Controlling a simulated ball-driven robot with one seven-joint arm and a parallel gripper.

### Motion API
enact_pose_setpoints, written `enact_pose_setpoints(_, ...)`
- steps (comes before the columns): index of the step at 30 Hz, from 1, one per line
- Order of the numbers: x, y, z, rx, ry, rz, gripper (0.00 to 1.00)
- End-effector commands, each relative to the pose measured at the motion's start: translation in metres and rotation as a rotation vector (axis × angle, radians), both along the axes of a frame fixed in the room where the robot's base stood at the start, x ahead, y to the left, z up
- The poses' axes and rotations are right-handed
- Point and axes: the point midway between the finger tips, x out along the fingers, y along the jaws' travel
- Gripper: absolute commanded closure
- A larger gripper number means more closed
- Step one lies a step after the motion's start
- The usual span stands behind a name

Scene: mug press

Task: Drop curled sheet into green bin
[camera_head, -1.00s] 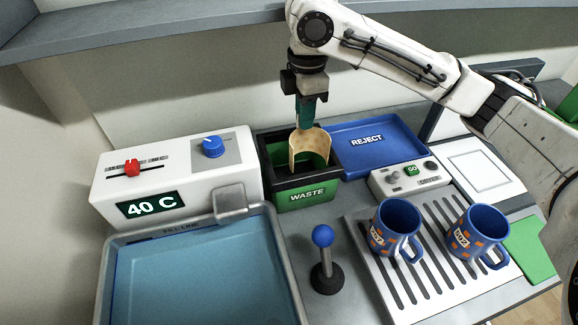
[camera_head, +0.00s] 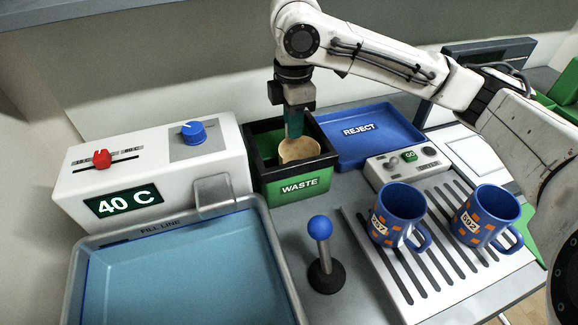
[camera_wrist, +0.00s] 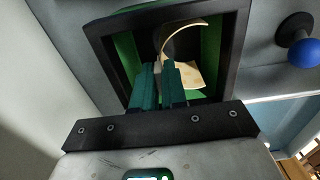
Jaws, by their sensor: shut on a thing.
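The green waste bin (camera_head: 299,187) has a black rim and a WASTE label. The tan curled sheet (camera_head: 299,150) is down inside its opening, toward the right side. My gripper (camera_head: 294,132) points down into the bin, its teal fingers shut on the sheet's edge. In the wrist view the gripper (camera_wrist: 159,72) reaches past the black rim, and the curled sheet (camera_wrist: 187,72) arcs out beside the fingertips within the bin's walls. The lower part of the sheet is hidden in the head view by the bin's front wall.
A blue REJECT tray (camera_head: 372,131) adjoins the bin on the right. A white 40 C control box (camera_head: 150,175) stands left. A water basin (camera_head: 180,270), a blue-knobbed lever (camera_head: 320,228) and two blue mugs (camera_head: 398,212) (camera_head: 487,214) on a slotted rack are in front.

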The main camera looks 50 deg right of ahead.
Motion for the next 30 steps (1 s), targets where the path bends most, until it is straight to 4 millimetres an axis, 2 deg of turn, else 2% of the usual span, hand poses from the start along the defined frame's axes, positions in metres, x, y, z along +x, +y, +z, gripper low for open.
enact_pose_setpoints(6, 0.000, 0.000, 0.000, 0.000, 0.000, 0.000, 1.00)
enact_pose_setpoints(7, 0.000, 0.000, 0.000, 0.000, 0.000, 0.000, 0.85)
enact_pose_setpoints(15, 0.000, 0.000, 0.000, 0.000, 0.000, 0.000, 0.59)
enact_pose_setpoints(24, 0.000, 0.000, 0.003, -0.001, -0.001, 0.000, 0.58)
enact_pose_setpoints(26, 0.000, 0.000, 0.007, -0.001, -0.001, 0.000, 0.58)
enact_pose_setpoints(30, 0.001, 0.000, 0.028, -0.002, -0.002, 0.001, 0.58)
